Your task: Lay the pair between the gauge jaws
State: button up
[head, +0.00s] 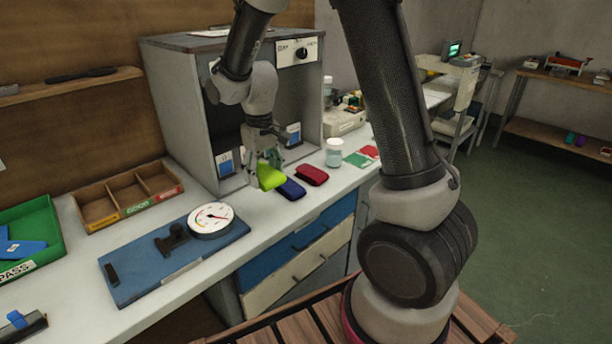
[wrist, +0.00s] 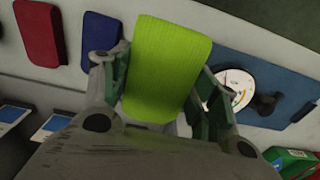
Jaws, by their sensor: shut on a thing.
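My gripper (head: 268,160) is shut on a lime-green folded sock pair (head: 270,177) above the white bench, in front of the grey cabinet. In the wrist view the green pair (wrist: 166,65) sits between the fingers of my gripper (wrist: 160,95). The gauge (head: 210,220) has a round white dial and black jaws (head: 172,238) on a blue base plate (head: 140,285). It lies on the bench to the left of my gripper, apart from it. The dial also shows in the wrist view (wrist: 235,88). I cannot make out the gap between the jaws.
A blue pair (head: 292,189) and a red pair (head: 312,175) lie on the bench just right of my gripper. A wooden divided tray (head: 128,198) and a green PASS tray (head: 50,228) stand to the left. A white jar (head: 334,152) stands at the right.

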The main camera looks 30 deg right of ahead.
send_over(271, 209)
notch_tip(271, 209, down, 6)
jog(key=shift+s+r, duration=0.15)
jog(key=shift+f, duration=2.2)
jog(key=shift+f, duration=0.2)
jog(key=o, duration=1)
jog(key=shift+o, duration=0.2)
